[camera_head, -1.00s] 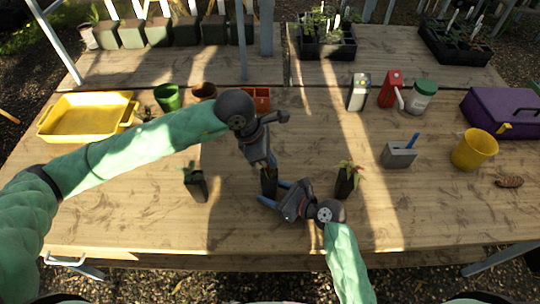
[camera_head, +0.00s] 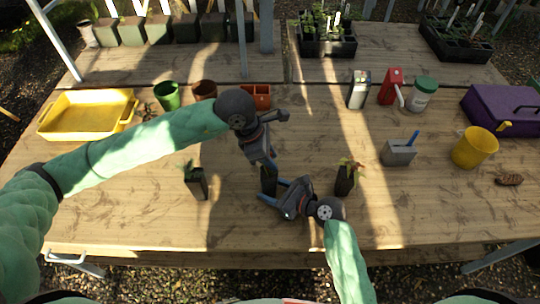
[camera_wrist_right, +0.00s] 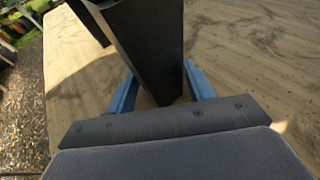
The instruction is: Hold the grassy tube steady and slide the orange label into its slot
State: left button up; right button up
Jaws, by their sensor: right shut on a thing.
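A dark square tube (camera_head: 268,183) stands at the middle of the table. Its top is hidden under my left gripper, so I cannot see whether grass grows in it. My right gripper (camera_head: 272,192) is shut on this tube from the lower right. In the right wrist view the tube (camera_wrist_right: 150,45) stands between the blue fingers (camera_wrist_right: 158,92). My left gripper (camera_head: 268,163) points down right over the tube's top. Its fingertips are hard to make out, and I cannot tell whether it is open or shut. I see no orange label in any view.
A dark tube with a green plant (camera_head: 197,183) stands to the left, and one with a reddish plant (camera_head: 345,182) to the right. The table's front is clear.

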pick_arm(q)
jog(key=v, duration=1.2)
dwell(0.4)
pick_arm(e)
jog(key=o, duration=0.8)
jog(key=shift+o, duration=0.2)
jog(key=shift+d, duration=0.1)
jog(key=v, duration=1.2)
